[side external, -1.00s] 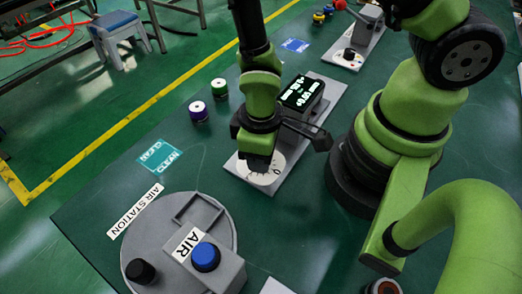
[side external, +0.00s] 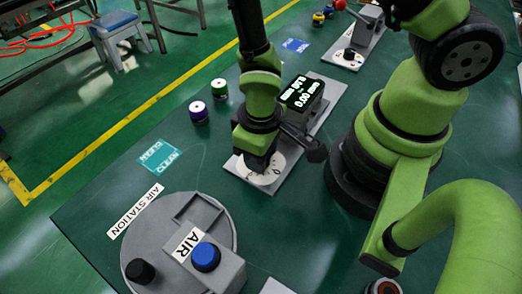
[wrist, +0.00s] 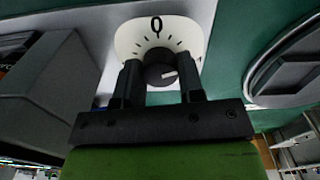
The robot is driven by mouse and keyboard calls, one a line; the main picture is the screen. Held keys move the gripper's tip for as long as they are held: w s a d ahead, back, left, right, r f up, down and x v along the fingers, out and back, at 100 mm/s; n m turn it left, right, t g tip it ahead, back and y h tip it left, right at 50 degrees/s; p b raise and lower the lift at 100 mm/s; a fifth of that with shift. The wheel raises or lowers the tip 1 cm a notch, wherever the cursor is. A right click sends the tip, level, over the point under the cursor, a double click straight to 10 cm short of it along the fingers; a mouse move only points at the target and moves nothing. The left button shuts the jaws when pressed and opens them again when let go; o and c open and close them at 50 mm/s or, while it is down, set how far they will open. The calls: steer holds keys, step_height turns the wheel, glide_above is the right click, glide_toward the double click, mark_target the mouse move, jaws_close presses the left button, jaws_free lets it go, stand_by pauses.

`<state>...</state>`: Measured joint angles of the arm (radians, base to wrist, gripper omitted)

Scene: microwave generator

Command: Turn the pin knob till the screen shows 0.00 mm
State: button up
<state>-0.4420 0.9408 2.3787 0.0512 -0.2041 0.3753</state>
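The pin knob (wrist: 160,68) is a dark round knob with a white pointer line. It sits on a white dial (wrist: 157,29) marked 0 with tick marks, and the pointer faces right in the wrist view. My gripper (wrist: 160,78) has one finger on each side of the knob and appears shut on it. In the side view my gripper (side external: 257,160) is down over the dial (side external: 262,178) and hides the knob. The screen (side external: 300,92) stands behind it. Its bright text is small and upside down, and looks like 0.00 mm.
The round air station (side external: 180,225) with a blue button (side external: 205,257) and a black knob (side external: 140,271) is at the front. Purple (side external: 198,112) and green (side external: 219,88) capped parts stand left of the screen. A teal cleaning mat (side external: 160,155) lies flat nearby.

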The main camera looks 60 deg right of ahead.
steer(key=o, duration=0.4)
step_height(320, 180, up, 10)
steer(key=shift+f, duration=0.1)
stand_by(0.5)
steer(key=s+d+r+m+t, duration=0.1)
steer(key=d+r+t, duration=0.1)
steer(key=r, duration=0.4)
steer(key=s+d+r+m+t+y, duration=0.1)
steer(key=s+d+r+m+t, duration=0.1)
steer(key=r, duration=0.5)
steer(key=s+d+r+m+t+y, duration=0.1)
steer(key=d+r+m+t, duration=0.1)
steer(key=r, duration=0.5)
steer(key=shift+s+d+t, duration=0.15)
steer(key=shift+s+t, duration=0.2)
steer(key=shift+t, duration=0.25)
